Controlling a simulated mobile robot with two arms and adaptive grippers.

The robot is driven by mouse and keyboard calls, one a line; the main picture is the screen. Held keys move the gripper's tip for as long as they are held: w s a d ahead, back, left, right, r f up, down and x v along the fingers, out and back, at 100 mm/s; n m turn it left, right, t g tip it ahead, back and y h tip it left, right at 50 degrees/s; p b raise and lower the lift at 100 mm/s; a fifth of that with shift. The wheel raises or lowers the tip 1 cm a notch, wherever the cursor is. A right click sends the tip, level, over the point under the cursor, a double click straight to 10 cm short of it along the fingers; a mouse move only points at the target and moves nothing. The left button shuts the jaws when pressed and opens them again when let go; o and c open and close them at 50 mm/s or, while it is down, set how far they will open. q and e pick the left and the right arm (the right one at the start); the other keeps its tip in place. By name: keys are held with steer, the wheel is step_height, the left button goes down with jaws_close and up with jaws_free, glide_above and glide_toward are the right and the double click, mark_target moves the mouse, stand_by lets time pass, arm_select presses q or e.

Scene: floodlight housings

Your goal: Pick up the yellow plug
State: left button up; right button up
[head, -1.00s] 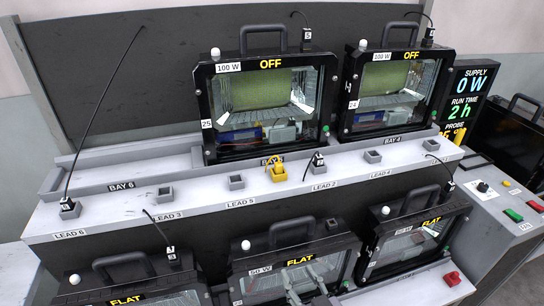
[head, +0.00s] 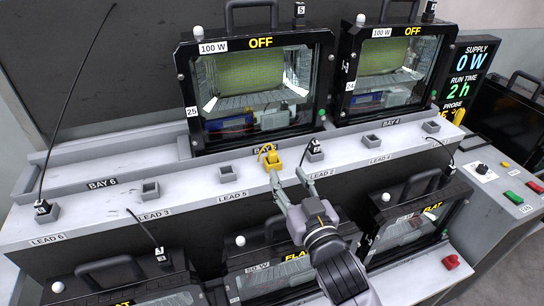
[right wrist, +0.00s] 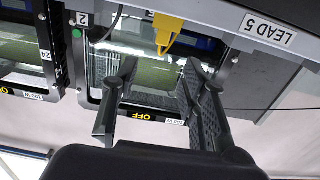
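The yellow plug (head: 270,157) sits in a grey socket on the white ledge, between the LEAD 5 and LEAD 2 labels. It also shows at the top of the right wrist view (right wrist: 168,28), which is upside down. My right gripper (head: 288,176) is open and empty, its fingers spread, just in front of the ledge and slightly right of the plug. In the right wrist view the two fingers (right wrist: 160,80) are apart with nothing between them, and the plug lies beyond their tips. My left gripper is not in view.
A black-and-white plug (head: 314,150) stands in the socket to the right, and another (head: 43,210) at the far left. Empty sockets (head: 227,174) lie along the ledge. A 100 W floodlight housing (head: 187,90) stands behind the yellow plug. More housings (head: 238,270) sit below the ledge.

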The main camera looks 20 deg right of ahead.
mark_target(274, 155)
steer(key=w+p, duration=0.1)
steer(key=w, duration=0.2)
steer(key=w+p, duration=0.1)
steer(key=w, duration=0.3)
steer(key=shift+w+a+f, duration=0.15)
steer(key=shift+w+a, duration=0.05)
steer(key=shift+w, duration=0.05)
steer(key=shift+w+f, duration=0.1)
steer(key=shift+w, duration=0.15)
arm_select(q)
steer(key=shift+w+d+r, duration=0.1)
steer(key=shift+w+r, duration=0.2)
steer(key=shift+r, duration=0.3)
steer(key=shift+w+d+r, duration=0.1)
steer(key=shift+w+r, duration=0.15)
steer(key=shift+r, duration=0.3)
arm_select(e)
steer(key=shift+s, duration=0.1)
steer(key=shift+c, duration=0.4)
jaws_close()
